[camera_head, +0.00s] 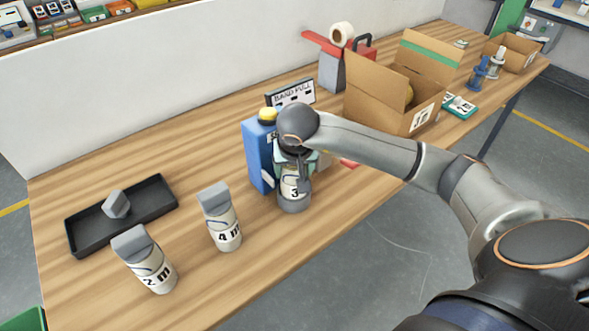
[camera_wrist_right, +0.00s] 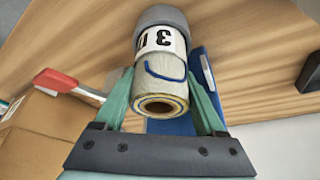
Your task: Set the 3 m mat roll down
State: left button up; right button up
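The 3 m mat roll (camera_head: 292,187) is upright beside the blue box, with its grey end down at the table; I cannot tell whether it touches the wood. It also shows in the right wrist view (camera_wrist_right: 160,70), its open coiled end toward the camera and its "3" label upside down. My right gripper (camera_head: 298,163) comes down over its upper part. In the wrist view the two green fingers (camera_wrist_right: 160,92) lie along both sides of the roll and appear closed on it. My left gripper is in neither view.
The 4 m roll (camera_head: 223,228) and 2 m roll (camera_head: 152,268) stand to the left, near a black tray (camera_head: 83,240) holding a grey block (camera_head: 116,204). The blue box (camera_head: 258,155) stands close behind the held roll. An open carton (camera_head: 380,97) is at the right.

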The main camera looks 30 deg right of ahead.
jog(key=o, duration=0.4)
jog(key=shift+r, duration=0.15)
jog(key=shift+r, duration=0.2)
jog(key=v, duration=1.1)
jog(key=shift+r, duration=0.35)
jog(key=shift+s+a, duration=0.1)
jog(key=shift+s, duration=0.05)
